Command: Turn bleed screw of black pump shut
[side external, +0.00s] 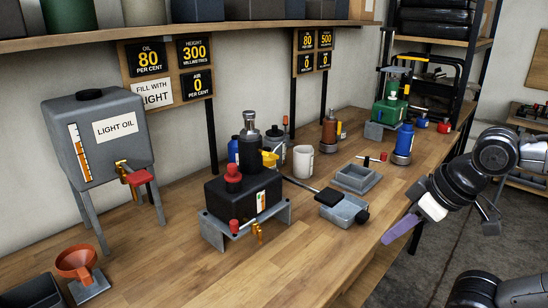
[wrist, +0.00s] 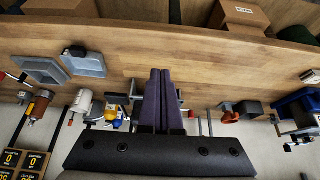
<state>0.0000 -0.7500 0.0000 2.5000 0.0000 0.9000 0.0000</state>
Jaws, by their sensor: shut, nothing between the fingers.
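The black pump (side external: 243,196) stands on a grey bracket (side external: 222,240) on the bench, in the middle of the side view. It has a red cap (side external: 233,178) on top and a black lever reaching right. A small red knob (side external: 234,226) and a brass fitting (side external: 257,233) sit low on its near side; I cannot tell for certain which is the bleed screw. My gripper (side external: 386,240) is off the bench's front edge, right of the pump and well apart from it. Its purple fingers (wrist: 161,72) are together and empty. In the wrist view they cover much of the pump's area.
Two grey trays (side external: 357,177) (side external: 343,212) lie right of the pump, with the lever's black end by the nearer one. A light oil tank (side external: 98,140) with a red-handled tap and an orange funnel (side external: 76,262) stand left. The front bench strip is clear.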

